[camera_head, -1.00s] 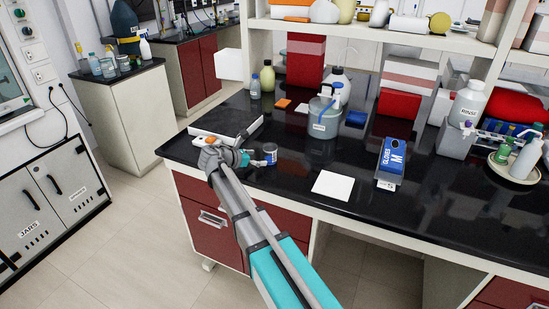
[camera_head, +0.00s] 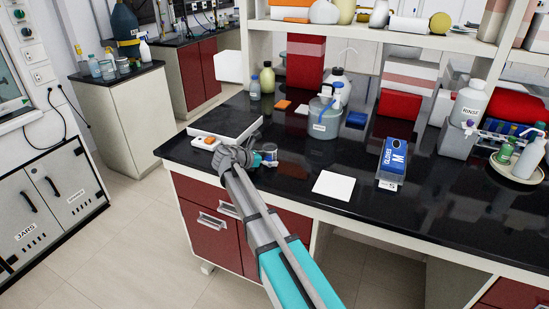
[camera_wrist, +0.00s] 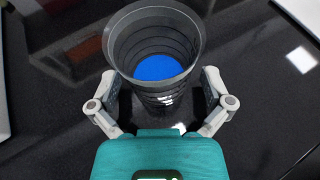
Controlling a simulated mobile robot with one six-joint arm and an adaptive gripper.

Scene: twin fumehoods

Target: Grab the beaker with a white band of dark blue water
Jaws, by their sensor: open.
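A clear beaker (camera_head: 270,154) with dark blue water stands upright on the black bench top near its front left corner. In the wrist view the beaker (camera_wrist: 152,45) shows its open rim and blue liquid inside, with a small white patch on its near side. My gripper (camera_wrist: 164,105) is open, with one finger on each side of the beaker's near wall. I cannot tell whether the fingers touch it. In the head view my gripper (camera_head: 264,160) reaches the beaker from the left and hides part of it.
The bench top (camera_head: 295,170) between beaker and sheet is clear.

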